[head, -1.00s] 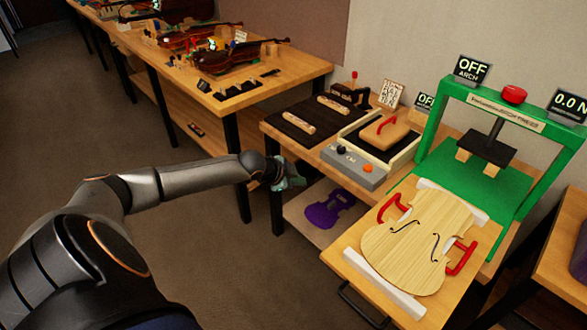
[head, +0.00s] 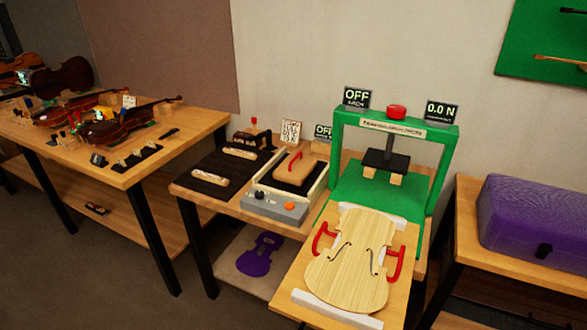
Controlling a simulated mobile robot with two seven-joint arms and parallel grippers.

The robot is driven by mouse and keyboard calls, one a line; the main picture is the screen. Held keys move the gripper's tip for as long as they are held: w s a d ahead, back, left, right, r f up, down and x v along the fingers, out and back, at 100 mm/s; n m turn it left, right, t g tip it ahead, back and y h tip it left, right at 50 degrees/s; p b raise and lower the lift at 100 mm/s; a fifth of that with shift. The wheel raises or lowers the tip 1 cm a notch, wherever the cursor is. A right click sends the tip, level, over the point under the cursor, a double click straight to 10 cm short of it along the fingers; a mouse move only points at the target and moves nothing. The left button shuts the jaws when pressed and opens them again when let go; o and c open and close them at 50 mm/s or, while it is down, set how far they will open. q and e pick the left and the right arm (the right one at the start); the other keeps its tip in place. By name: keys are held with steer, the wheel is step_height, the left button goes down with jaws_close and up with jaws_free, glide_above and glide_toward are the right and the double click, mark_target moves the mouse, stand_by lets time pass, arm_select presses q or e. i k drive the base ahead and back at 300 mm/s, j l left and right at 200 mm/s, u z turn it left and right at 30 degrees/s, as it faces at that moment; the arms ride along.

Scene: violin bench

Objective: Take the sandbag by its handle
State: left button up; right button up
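The sandbag (head: 296,171) is a tan, rounded pad with a red handle (head: 294,161) on top. It sits on the black bed of a low, pale-sided tray (head: 311,195) on the middle table, behind a grey control box. Neither of my grippers shows in the head view, so nothing is seen near the sandbag.
The control box (head: 274,206) is in front of the sandbag. A black mat (head: 208,181) lies to its left. A green press (head: 445,165) stands to its right, with a violin plate (head: 350,262) between red handles in front. A purple case (head: 535,222) is far right.

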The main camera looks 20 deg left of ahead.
mark_target(296, 168)
steer(key=i+j+z, duration=0.3)
steer(key=j, duration=1.05)
steer(key=j+z, duration=0.3)
steer(key=j, duration=1.1)
